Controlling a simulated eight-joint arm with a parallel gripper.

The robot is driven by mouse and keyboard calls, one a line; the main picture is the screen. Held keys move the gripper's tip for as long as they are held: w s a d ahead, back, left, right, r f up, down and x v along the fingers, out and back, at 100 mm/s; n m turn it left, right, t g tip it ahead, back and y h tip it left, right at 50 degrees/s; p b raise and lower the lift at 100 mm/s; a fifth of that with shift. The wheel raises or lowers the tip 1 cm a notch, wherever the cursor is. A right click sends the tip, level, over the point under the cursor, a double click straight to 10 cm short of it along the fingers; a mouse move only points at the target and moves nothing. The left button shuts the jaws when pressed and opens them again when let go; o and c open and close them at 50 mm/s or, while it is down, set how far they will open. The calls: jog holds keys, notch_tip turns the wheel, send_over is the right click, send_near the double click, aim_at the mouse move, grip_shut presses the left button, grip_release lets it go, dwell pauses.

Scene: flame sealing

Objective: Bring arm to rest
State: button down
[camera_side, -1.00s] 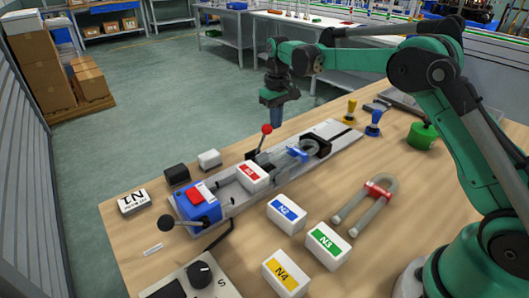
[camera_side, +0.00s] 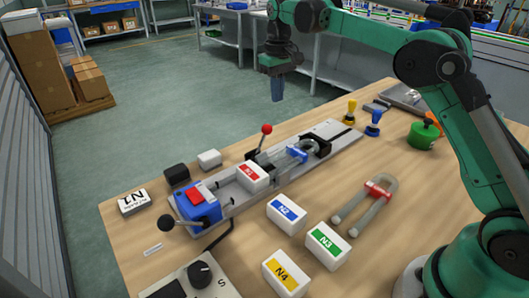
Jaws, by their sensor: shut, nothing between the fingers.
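My gripper (camera_side: 277,92) hangs at the upper middle of the side view, pointing down, shut and empty. In the picture it is above the flat metal fixture (camera_side: 332,131) and apart from everything on the table. My green arm comes in from the right.
A wooden table (camera_side: 415,180) carries the fixture with its blue unit (camera_side: 199,206), red-knobbed lever (camera_side: 266,130) and a red-labelled block (camera_side: 252,176). Blocks N2 (camera_side: 287,214), N3 (camera_side: 328,245) and N4 (camera_side: 286,274), a U-shaped tube (camera_side: 367,205) and a green pot (camera_side: 423,134) stand nearby.

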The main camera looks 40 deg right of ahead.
jog(key=s+a+r+t, duration=0.4)
jog(key=s+r, duration=0.1)
jog(key=s, duration=0.5)
jog(key=s+a+f+t, duration=0.2)
jog(key=s+f, duration=0.4)
jog(key=s, duration=0.3)
jog(key=shift+s+a+t, duration=0.25)
jog(key=shift+a+t, duration=0.05)
jog(key=shift+t, duration=0.3)
